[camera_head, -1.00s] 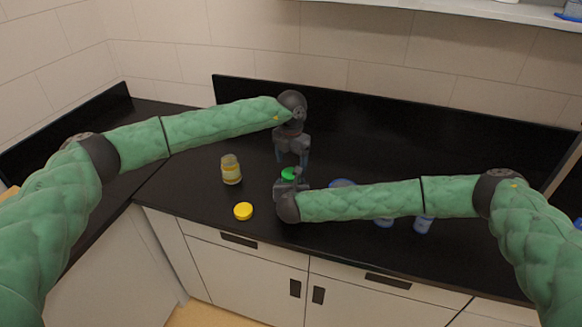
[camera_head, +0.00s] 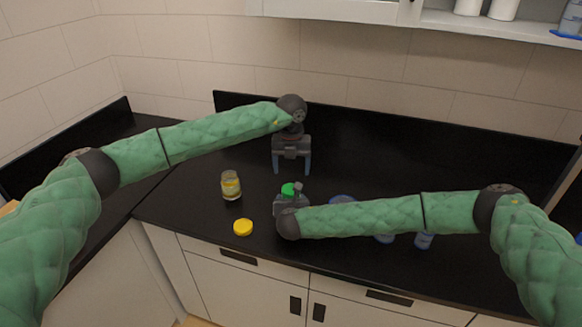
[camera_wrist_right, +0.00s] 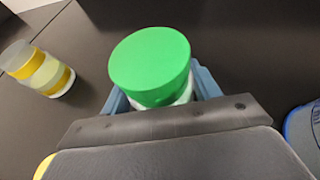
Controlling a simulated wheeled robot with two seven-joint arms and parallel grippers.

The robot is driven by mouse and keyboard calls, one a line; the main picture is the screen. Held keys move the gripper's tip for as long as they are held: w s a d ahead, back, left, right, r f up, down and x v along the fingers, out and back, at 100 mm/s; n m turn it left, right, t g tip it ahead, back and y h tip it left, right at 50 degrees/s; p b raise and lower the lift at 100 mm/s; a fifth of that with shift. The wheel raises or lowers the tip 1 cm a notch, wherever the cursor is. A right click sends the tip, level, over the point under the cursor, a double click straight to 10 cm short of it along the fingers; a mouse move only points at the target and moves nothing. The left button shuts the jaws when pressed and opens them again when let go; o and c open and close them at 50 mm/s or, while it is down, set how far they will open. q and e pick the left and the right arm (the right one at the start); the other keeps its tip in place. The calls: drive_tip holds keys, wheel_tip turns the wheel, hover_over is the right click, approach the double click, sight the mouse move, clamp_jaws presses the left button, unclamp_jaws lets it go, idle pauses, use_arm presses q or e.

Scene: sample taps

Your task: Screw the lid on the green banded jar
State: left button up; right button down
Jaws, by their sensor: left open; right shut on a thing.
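A green lid (camera_head: 288,190) sits on top of a jar in my right gripper (camera_head: 290,201). The right wrist view shows the lid (camera_wrist_right: 150,65) large, with a little pale jar glass (camera_wrist_right: 185,94) below its rim. The lid looks about level on the jar; whether it is threaded tight I cannot tell. My right gripper (camera_wrist_right: 160,98) is shut around the jar, its blue fingers on either side. The jar's band is hidden. My left gripper (camera_head: 291,170) is open and empty, fingers pointing down, apart from the lid and just above it in the head view.
An open jar with a yellow band (camera_head: 231,187) stands to the left, also in the right wrist view (camera_wrist_right: 40,70). A yellow lid (camera_head: 243,228) lies near the counter's front edge. Blue items (camera_head: 423,241) are partly hidden by my right arm. The back counter is clear.

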sight(291, 189)
use_arm(q)
drive_tip(key=shift+n, duration=1)
drive_tip(key=shift+f, duration=0.15)
drive_tip(key=shift+f, duration=3.9)
drive_tip(key=c, duration=1.1)
